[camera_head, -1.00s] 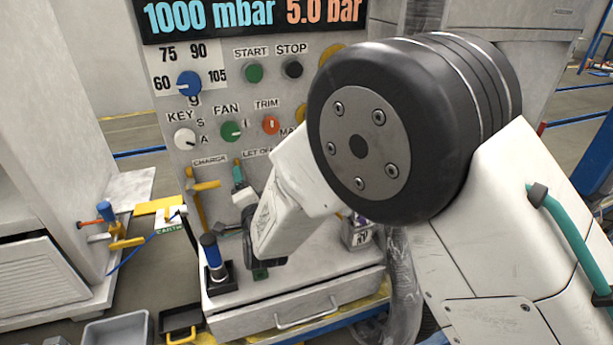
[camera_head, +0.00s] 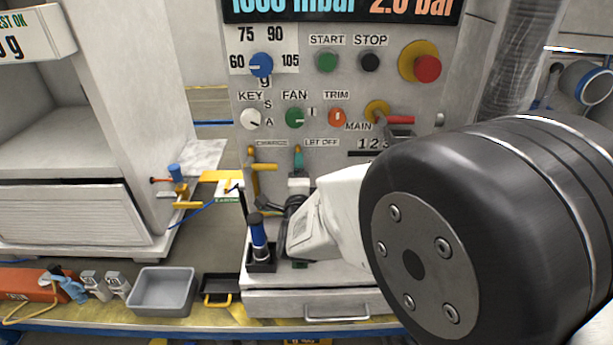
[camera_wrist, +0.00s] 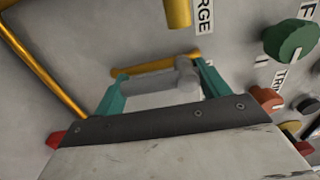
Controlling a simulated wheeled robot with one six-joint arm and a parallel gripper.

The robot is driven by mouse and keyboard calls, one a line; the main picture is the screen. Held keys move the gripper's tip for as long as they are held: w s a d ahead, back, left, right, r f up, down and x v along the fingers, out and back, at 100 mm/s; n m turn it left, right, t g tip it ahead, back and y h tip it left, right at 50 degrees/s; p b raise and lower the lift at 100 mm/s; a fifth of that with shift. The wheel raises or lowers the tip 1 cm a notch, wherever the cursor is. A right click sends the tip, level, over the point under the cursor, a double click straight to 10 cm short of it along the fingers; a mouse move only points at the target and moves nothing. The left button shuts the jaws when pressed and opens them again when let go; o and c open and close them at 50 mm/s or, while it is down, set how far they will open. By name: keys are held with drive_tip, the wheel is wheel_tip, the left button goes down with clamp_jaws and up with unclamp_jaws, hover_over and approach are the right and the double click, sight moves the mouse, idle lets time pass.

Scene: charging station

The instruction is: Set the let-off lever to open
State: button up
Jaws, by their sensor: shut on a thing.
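My gripper (camera_head: 297,178) is at the panel below the LET OFF label (camera_head: 321,143). In the wrist view, its two teal fingers (camera_wrist: 160,76) stand on either side of the let-off lever (camera_wrist: 184,76). I see a grey part of the lever between them, with a yellow bar (camera_wrist: 145,67) close behind. The gripper is shut on the lever. In the head view, my gripper and wrist hide most of the lever, so its exact angle cannot be told there.
The yellow charge lever (camera_head: 263,166) is close left of my gripper. A blue-handled tool (camera_head: 258,237) stands in a black holder on the ledge below. The red main handle (camera_head: 398,120), knobs and a red stop button (camera_head: 427,68) are above right. A grey tray (camera_head: 163,290) is lower left.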

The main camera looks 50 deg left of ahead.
drive_tip(key=shift+s+f, duration=0.1)
drive_tip(key=shift+s, duration=0.05)
drive_tip(key=o, duration=1.4)
drive_tip(key=shift+a, duration=0.1)
drive_tip(key=v, duration=0.8)
